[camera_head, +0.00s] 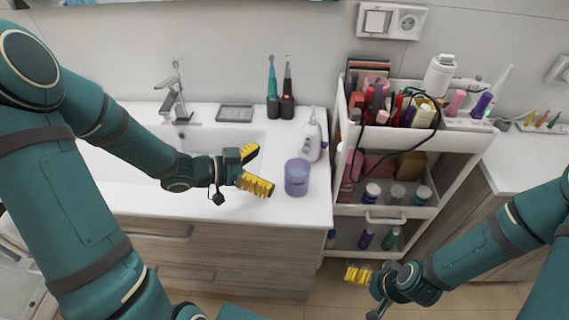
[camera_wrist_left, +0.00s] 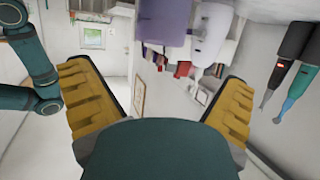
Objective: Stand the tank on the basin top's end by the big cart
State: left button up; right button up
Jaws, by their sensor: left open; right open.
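The tank (camera_head: 297,177) is a translucent purple cup. It stands upright on the basin top's (camera_head: 305,212) right end, by the big cart (camera_head: 385,218). My left gripper (camera_head: 259,170) is open just left of the tank, its yellow fingers pointing toward it with a small gap. The left wrist view looks upside down; the tank (camera_wrist_left: 164,22) hangs from the top edge there, beyond and above the open fingers (camera_wrist_left: 156,75), with nothing between them. My right gripper (camera_head: 358,275) is low in front of the cart, empty; its fingers overlap in view.
A white and purple flosser body (camera_head: 312,138) stands just behind the tank. Two electric toothbrushes (camera_head: 279,90) stand at the back, beside a grey soap tray (camera_head: 235,113). The sink and faucet (camera_head: 174,92) are left. The cart holds many bottles on its shelves.

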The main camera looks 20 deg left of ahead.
pick_arm(q)
jog(key=v, duration=0.3)
jog(key=shift+s+a, duration=0.1)
dwell(0.5)
